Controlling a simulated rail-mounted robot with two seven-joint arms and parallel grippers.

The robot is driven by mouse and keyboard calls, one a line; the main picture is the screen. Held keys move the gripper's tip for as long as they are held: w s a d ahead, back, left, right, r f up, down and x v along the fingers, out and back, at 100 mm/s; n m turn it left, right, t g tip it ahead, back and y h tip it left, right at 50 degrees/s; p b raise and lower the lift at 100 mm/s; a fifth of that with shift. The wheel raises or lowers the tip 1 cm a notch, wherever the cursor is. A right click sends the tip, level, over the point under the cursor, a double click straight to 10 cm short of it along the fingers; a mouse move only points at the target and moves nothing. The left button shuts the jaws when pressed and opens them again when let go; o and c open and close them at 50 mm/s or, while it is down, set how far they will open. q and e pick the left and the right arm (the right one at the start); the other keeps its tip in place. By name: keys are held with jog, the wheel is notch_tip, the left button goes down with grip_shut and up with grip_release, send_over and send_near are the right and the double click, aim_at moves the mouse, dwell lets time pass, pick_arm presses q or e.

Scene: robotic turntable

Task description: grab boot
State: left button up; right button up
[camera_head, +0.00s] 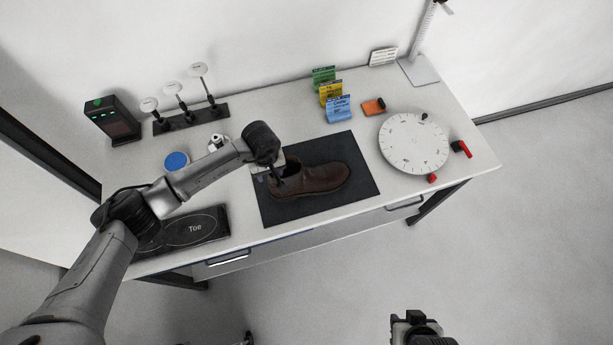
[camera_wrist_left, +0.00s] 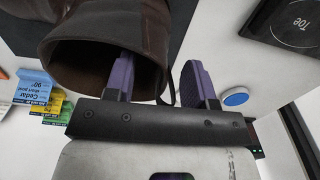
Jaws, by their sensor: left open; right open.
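A brown ankle boot (camera_head: 322,179) lies on the dark mat (camera_head: 338,150), its toe to the right and its opening to the left. My left gripper (camera_head: 277,179) is at the boot's opening, open. In the left wrist view the boot (camera_wrist_left: 70,58) shows its open collar close up. One purple finger of the left gripper (camera_wrist_left: 160,82) reaches into the opening and the other is outside, with the collar wall between them. Whether they touch the wall cannot be told. My right gripper (camera_head: 414,318) is low in the head view, away from the table, open.
A white round turntable (camera_head: 414,144) with red parts beside it stands right of the mat. Coloured cards (camera_head: 331,95) stand behind the mat. A "Toe" pad (camera_head: 190,230), a blue disc (camera_head: 176,161), a rack of round-topped stands (camera_head: 190,119) and a black device (camera_head: 112,120) are at the left.

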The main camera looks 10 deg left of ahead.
pick_arm(q)
jog(key=shift+f, duration=0.9)
jog(key=shift+c, duration=0.4)
grip_shut()
jog(key=shift+r, duration=0.15)
